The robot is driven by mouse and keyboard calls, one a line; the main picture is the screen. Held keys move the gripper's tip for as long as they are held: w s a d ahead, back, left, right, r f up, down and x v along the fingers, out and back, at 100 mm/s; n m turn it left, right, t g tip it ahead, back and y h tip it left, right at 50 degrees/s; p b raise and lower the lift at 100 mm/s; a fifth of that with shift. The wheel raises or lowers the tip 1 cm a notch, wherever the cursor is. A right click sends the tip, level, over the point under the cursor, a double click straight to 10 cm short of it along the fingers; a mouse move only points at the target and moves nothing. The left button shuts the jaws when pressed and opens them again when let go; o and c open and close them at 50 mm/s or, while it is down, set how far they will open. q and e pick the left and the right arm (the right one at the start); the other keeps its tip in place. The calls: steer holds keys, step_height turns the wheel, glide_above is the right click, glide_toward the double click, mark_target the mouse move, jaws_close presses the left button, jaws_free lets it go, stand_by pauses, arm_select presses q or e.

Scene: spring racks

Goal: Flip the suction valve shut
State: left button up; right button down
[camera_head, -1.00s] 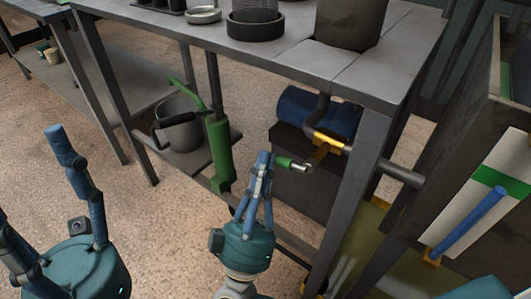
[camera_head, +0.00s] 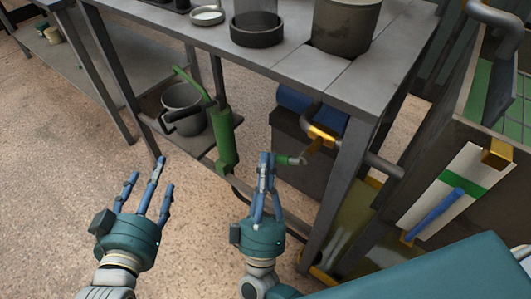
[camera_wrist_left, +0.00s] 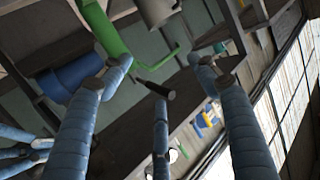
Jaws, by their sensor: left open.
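The suction valve (camera_head: 320,135) has a yellow body on a grey pipe under the right end of the table. Its lever with a green grip (camera_head: 287,160) points left, roughly sideways. My right gripper (camera_head: 265,160) is upright at the lever's left end, its fingers close together and seen edge-on. They overlap or touch the green grip, but whether they close on it is hidden. My left gripper (camera_head: 150,180) has its fingers spread, empty, over the floor to the left, well apart from the valve. Its fingers also show spread in the left wrist view (camera_wrist_left: 160,100).
A green hand pump (camera_head: 224,140) stands by a grey bucket (camera_head: 184,100) on the low shelf. The grey table (camera_head: 270,60) carries pots above the valve. A table leg (camera_head: 340,190) stands right of it. A crate with a blue bar (camera_head: 437,212) is at the right.

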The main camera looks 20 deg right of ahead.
arm_select(q)
steer(key=s+a+f+g+y+p, duration=0.25)
steer(key=s+f+g, duration=0.4)
steer(key=s, duration=0.35)
steer(key=s+a+f+g+y+p, duration=0.1)
steer(key=s+a+f+g+p, duration=0.3)
steer(key=s+f, duration=0.4)
step_height(320, 180, down, 19)
steer(key=s+g+p, duration=0.2)
steer(key=p, duration=0.3)
steer(key=shift+s+a, duration=0.15)
steer(key=shift+s, duration=0.15)
arm_select(e)
steer(key=s+d+f+n+g+y, duration=0.1)
steer(key=s+d+f+n+y, duration=0.2)
steer(key=s+f+n+y, duration=0.1)
steer(key=shift+s+d+n+y, duration=0.25)
steer(key=shift+n+y, duration=0.35)
steer(key=shift+n, duration=0.5)
arm_select(q)
steer(key=shift+s+f+g, duration=0.1)
steer(key=shift+s+g, duration=0.05)
steer(key=shift+g, duration=0.1)
arm_select(e)
steer(key=shift+d+f, duration=0.15)
steer(key=shift+d, duration=0.05)
